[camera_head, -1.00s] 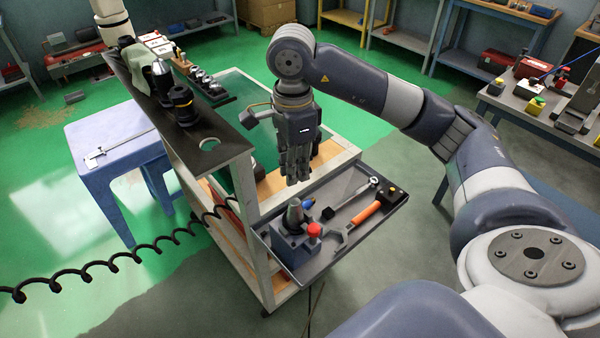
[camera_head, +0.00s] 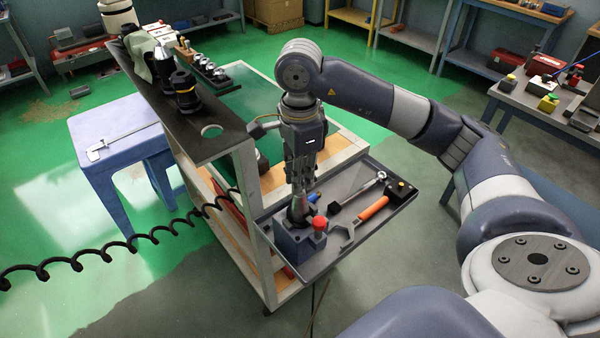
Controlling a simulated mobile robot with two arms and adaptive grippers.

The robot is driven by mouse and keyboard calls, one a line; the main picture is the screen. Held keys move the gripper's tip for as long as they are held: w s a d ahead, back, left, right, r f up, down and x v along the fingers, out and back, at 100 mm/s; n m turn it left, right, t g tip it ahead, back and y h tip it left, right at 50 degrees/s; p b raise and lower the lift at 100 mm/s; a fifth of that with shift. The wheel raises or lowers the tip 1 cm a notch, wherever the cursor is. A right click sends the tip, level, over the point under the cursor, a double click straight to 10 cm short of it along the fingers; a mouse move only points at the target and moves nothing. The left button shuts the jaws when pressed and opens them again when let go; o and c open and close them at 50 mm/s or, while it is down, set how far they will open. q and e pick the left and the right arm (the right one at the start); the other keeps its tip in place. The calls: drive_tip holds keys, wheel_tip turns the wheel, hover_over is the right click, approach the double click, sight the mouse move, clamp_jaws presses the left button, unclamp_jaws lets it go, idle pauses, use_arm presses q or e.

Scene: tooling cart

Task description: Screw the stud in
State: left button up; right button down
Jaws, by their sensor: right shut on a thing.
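My right gripper (camera_head: 300,186) points straight down over the drawer tray and is shut, its fingertips at the top of a dark tapered tool holder (camera_head: 298,211). The stud is between the fingers and too hidden to make out. I cannot tell whether its thread is in the holder. The holder stands upright, narrow end up, in a blue-grey holding block (camera_head: 290,243). The block has a red-knobbed lever (camera_head: 320,223) on its right side. My left gripper is not in view.
The grey tray (camera_head: 352,232) also holds an orange-handled wrench (camera_head: 371,209), a ratchet-like tool (camera_head: 360,191) and a black box with a yellow button (camera_head: 401,189). The cart's dark upper shelf (camera_head: 190,125) rises close on the left. A coiled black cable (camera_head: 130,243) hangs at left.

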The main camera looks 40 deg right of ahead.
use_arm(q)
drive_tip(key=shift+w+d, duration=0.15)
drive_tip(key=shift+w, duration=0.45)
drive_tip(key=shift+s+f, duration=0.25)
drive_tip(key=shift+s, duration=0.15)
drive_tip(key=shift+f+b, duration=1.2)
drive_tip(key=shift+b, duration=0.2)
use_arm(e)
drive_tip(key=shift+f, duration=0.8)
idle(0.5)
drive_tip(key=m, duration=0.6)
